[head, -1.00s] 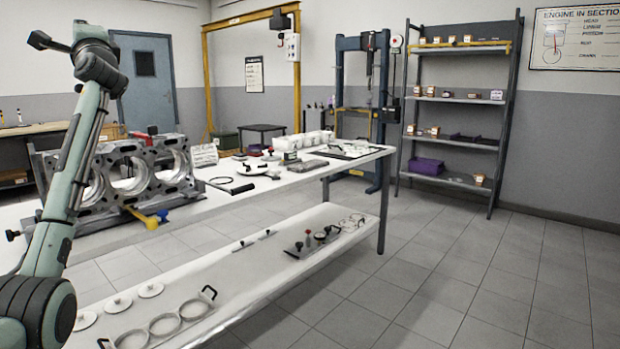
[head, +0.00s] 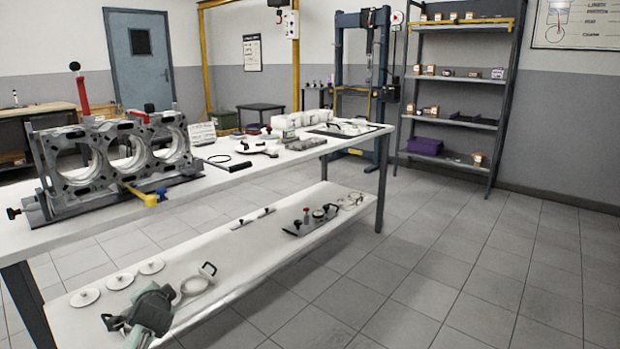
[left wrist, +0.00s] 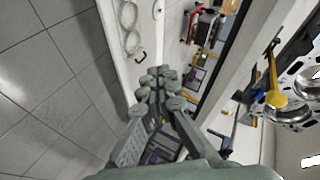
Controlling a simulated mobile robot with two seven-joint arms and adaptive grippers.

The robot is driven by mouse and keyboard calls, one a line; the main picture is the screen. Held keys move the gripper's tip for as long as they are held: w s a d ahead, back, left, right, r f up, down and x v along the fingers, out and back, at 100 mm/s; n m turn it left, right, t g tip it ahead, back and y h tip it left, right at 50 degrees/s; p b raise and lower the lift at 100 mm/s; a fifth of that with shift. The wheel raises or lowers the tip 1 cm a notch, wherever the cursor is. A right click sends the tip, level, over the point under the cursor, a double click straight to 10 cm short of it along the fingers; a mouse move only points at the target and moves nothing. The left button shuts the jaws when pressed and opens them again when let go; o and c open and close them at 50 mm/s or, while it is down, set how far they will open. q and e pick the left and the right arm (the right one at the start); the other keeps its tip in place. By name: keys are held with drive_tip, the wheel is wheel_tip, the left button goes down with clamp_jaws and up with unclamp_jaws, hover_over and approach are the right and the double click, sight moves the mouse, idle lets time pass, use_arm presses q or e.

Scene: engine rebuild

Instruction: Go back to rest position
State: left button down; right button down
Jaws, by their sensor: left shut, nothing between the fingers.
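My left gripper (left wrist: 158,80) shows in the left wrist view. Its fingers are together and nothing is held between them. The floor, the white lower shelf and the workbench lie beyond it in that view. In the head view, part of my left arm shows low at the bottom left, in front of the lower shelf. It covers part of the rings there, and I cannot make out the fingertips. My right gripper is in neither view.
A grey engine block (head: 120,150) with a red-handled tool (head: 82,92) stands on the white workbench (head: 225,178). A yellow-handled tool (head: 140,195) lies at its front. Discs, rings and a dark tool plate (head: 310,222) lie on the lower shelf (head: 235,275). The floor at right is clear.

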use_arm(q)
drive_tip(key=s+d+f+n+g+h, duration=0.2)
drive_tip(key=s+d+f+g, duration=0.15)
drive_tip(key=s+f, duration=1)
drive_tip(key=s+d+f+n+g+h, duration=0.2)
drive_tip(key=s+d+f+g, duration=0.15)
drive_tip(key=s+f, duration=1.05)
drive_tip(key=s+d+f+n, duration=0.1)
drive_tip(key=s+f, duration=0.1)
drive_tip(key=s, duration=0.5)
drive_tip(key=s+d+f+g, duration=0.1)
drive_tip(key=s+d+f, duration=0.1)
drive_tip(key=s, duration=0.5)
drive_tip(key=shift+s+d+f+n+g+h, duration=0.2)
drive_tip(key=shift+s+n+g+h, duration=0.1)
drive_tip(key=shift+s+n+h, duration=0.1)
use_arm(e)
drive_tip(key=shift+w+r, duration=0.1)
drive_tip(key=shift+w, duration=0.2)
use_arm(q)
drive_tip(key=shift+w, duration=0.1)
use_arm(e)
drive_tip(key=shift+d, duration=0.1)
